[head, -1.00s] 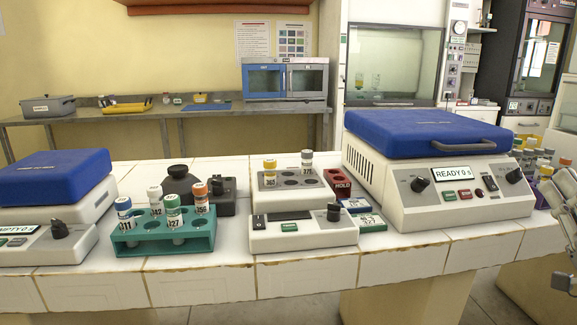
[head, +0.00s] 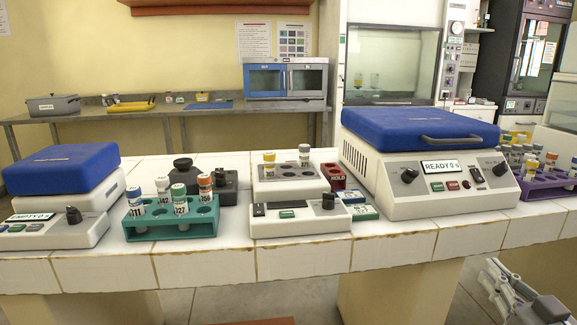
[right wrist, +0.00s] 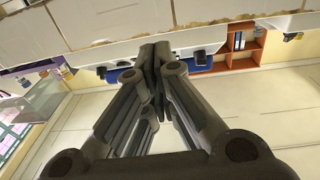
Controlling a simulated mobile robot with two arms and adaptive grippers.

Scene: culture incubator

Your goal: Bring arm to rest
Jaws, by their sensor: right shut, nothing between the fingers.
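My right gripper (head: 515,290) is at the bottom right of the head view, low in front of the bench and clear of it. In the right wrist view my right gripper (right wrist: 152,58) has its fingers together with nothing between them. My left gripper is not in the head view.
The white tiled bench (head: 210,268) spans the head view. On it stand a teal rack (head: 150,232) with several tubes, a small white device (head: 300,222), a blue-lidded machine (head: 425,190) reading READY and another (head: 65,205) at left. A purple rack (head: 545,185) stands at right. Floor space is free below.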

